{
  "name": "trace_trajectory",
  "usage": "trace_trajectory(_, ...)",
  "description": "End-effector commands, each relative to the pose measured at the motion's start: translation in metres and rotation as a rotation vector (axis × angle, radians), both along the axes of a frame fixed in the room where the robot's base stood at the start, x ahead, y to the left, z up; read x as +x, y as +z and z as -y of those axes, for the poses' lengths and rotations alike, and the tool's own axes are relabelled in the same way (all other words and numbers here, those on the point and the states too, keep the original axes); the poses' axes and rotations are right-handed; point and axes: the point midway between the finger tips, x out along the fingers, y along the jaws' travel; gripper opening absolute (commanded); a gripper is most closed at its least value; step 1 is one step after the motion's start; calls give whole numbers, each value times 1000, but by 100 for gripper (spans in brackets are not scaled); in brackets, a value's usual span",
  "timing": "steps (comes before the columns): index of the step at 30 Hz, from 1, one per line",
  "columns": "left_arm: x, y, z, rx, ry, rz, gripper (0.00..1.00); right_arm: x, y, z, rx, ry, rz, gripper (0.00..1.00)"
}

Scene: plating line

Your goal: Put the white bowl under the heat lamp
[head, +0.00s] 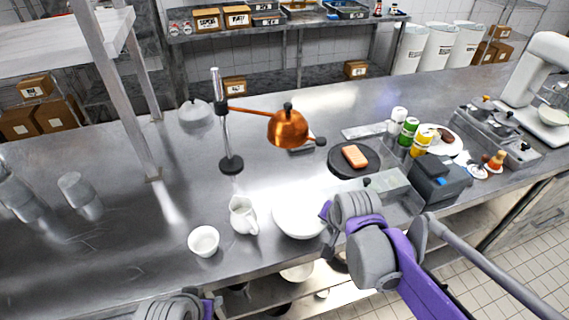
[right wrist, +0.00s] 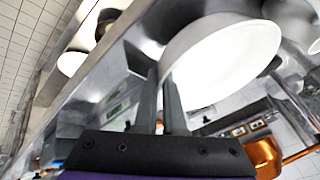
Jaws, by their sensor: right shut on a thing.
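The large white bowl (head: 292,220) is near the front edge of the steel counter, partly hidden by my right arm. My right gripper (head: 327,212) is at the bowl's right side. In the right wrist view, the fingers (right wrist: 165,85) are shut on the wall of the white bowl (right wrist: 222,62). The heat lamp has a copper shade (head: 288,129) on an arm from an upright stand, farther back; its shade also shows in the right wrist view (right wrist: 262,157).
A white jug (head: 242,215) and a smaller white bowl (head: 204,240) stand left of the large bowl. A dark round board (head: 340,168) with an orange-brown block (head: 355,156) lies behind right. Bottles (head: 408,131) and a dark machine (head: 440,180) stand farther right.

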Motion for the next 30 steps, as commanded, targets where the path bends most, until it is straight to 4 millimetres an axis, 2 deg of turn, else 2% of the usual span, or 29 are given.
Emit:
trace_trajectory(5, 0, 1, 0, 0, 0, 1, 50, 16, 1, -3, 1, -3, 1, 0)
trace_trajectory(21, 10, 26, 0, 0, 0, 20, 50, 152, 2, -25, 1, -2, 3, 0)
trace_trajectory(25, 13, 30, 0, 0, 0, 24, 50, 171, 1, -29, 1, -2, 3, 0)
trace_trajectory(30, 13, 32, 0, 0, 0, 25, 50, 178, -6, -30, 1, -2, 1, 0)
